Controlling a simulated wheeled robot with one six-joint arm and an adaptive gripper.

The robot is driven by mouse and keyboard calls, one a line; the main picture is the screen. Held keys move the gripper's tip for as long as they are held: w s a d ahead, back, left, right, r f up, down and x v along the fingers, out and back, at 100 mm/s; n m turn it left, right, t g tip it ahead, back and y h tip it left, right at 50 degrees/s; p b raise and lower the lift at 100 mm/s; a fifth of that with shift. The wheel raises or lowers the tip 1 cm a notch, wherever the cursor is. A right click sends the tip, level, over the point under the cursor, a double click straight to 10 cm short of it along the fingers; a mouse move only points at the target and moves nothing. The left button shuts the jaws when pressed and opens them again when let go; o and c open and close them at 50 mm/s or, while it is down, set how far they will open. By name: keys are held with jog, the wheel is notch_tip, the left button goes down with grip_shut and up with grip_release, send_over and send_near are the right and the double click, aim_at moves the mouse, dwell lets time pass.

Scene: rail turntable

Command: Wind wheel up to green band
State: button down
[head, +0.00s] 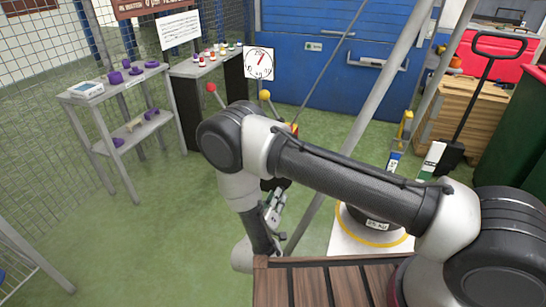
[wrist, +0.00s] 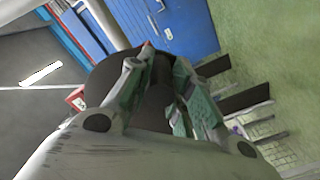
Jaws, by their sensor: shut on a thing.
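A white dial (head: 260,63) with dark marks and a red needle pointing up and slightly right stands beyond my arm in the head view. I cannot make out a green band on it. My gripper (head: 277,197) is low behind my forearm, its grey-green fingers pointing up. In the wrist view my gripper (wrist: 165,62) is shut on a dark part between its fingers. A dark rounded shape lies just behind the fingers; I cannot tell whether it is the wheel. In the head view my arm hides most of what the gripper holds.
Levers with a red knob (head: 211,87) and a yellow knob (head: 265,95) stand near the dial. Grey shelves (head: 118,90) with purple parts are at left. A sloping grey pole (head: 352,120) crosses behind my arm. A slatted wooden top (head: 325,285) is in front.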

jog(key=shift+a+f, duration=0.15)
jog(key=shift+w+a+f+m, duration=0.2)
jog(key=shift+a+f+m, duration=0.3)
jog(key=shift+m, duration=0.35)
jog(key=shift+w+a+f+m, duration=0.15)
jog(key=shift+a+f+m, duration=0.1)
jog(key=shift+a+m, duration=0.45)
jog(key=c, duration=1.1)
grip_release()
jog(key=shift+d, duration=0.15)
jog(key=shift+o, duration=0.3)
